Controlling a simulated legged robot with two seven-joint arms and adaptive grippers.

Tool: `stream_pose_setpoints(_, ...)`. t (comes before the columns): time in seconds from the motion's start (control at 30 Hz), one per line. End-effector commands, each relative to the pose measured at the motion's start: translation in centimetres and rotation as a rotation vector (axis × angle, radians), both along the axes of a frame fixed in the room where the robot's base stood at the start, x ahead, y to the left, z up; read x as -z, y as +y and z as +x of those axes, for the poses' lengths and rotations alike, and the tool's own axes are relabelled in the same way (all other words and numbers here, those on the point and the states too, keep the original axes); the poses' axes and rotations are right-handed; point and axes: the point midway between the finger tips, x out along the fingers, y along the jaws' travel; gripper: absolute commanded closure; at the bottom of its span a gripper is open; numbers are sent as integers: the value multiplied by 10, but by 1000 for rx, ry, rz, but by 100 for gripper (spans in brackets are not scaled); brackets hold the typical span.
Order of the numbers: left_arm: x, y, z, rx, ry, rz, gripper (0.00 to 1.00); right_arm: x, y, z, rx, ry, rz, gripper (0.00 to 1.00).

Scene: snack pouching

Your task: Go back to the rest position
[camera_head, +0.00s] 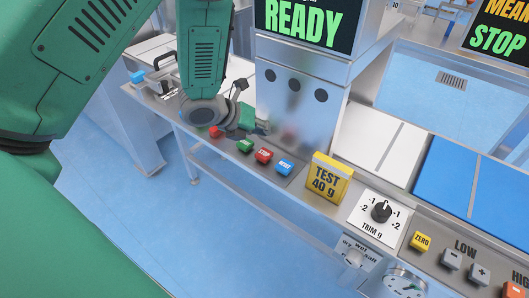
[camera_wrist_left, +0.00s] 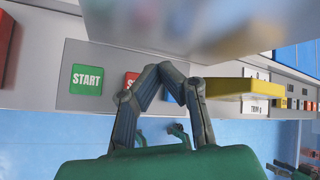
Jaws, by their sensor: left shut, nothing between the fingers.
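My left gripper (camera_head: 250,124) hangs from my green arm at the front panel, near the red, green and blue buttons, in the head view. In the left wrist view its two dark fingers (camera_wrist_left: 172,72) meet at the tips, shut and empty. They overlap the red STOP button (camera_wrist_left: 130,79) in that picture, with the green START button (camera_wrist_left: 87,80) to their left. Contact with the panel cannot be told.
The machine's metal housing (camera_head: 294,120) rises behind the buttons under a READY screen (camera_head: 303,20). A yellow TEST 40 g block (camera_head: 328,178) and TRIM knob (camera_head: 381,212) lie to the right. Blue floor (camera_head: 150,215) is open in front.

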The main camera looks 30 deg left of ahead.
Motion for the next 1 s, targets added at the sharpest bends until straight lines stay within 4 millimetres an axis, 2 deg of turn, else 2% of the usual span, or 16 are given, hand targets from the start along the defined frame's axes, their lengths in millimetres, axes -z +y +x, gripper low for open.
stream_pose_setpoints(0.33,2,0,-1,-13,8,-10,100,0,0,0,0,0,0,60)
stream_pose_setpoints(0.47,23,-3,-17,-155,95,-109,100,0,0,0,0,0,0,60)
stream_pose_setpoints(0.57,54,-8,-44,-407,228,-267,100,0,0,0,0,0,0,60)
stream_pose_setpoints(0.67,89,-13,-83,-744,386,-449,100,0,0,0,0,0,0,60)
stream_pose_setpoints(0.8,131,-20,-146,-1264,564,-664,100,0,0,0,0,0,0,60)
stream_pose_setpoints(1.0,167,-29,-237,-1983,668,-860,100,0,0,0,0,0,0,60)
